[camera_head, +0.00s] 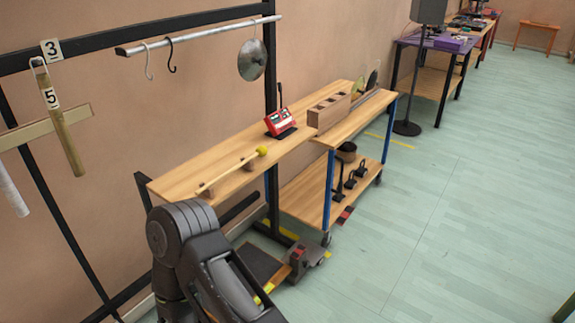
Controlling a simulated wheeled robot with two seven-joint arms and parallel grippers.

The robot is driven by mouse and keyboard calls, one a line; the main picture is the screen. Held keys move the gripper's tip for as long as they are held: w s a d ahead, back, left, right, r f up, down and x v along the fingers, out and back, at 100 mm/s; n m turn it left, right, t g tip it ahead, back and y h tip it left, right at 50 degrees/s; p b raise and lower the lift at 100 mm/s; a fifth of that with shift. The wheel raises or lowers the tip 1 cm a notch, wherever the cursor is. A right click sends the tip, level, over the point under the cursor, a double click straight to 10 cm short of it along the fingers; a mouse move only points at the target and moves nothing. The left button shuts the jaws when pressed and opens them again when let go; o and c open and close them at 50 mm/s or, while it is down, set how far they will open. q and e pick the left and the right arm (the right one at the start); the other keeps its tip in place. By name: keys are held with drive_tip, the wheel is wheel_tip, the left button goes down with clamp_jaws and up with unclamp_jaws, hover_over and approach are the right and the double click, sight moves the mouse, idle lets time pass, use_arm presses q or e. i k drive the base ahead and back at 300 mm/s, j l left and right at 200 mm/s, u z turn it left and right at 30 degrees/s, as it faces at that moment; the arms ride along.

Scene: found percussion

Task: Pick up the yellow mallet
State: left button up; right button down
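The yellow mallet lies on the wooden bench top, with a round yellow head (262,151) and a thin pale stick (228,174) running toward the lower left. Small brown blocks (248,164) sit beneath the stick and seem to hold it a little above the wood. No gripper is on the mallet. One of my dark grey arms (187,236) shows at the bottom left, in front of the bench's near end. Neither of my grippers can be made out.
A red device (280,122) stands behind the mallet on the bench (178,181), and a wooden block with openings (328,112) stands farther along. A metal rail (200,35) with hooks and a hanging disc (252,60) runs above. The floor at right is clear.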

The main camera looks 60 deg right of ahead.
sight(261, 151)
drive_tip(key=k+j+z, duration=0.15)
drive_tip(key=z, duration=1.55)
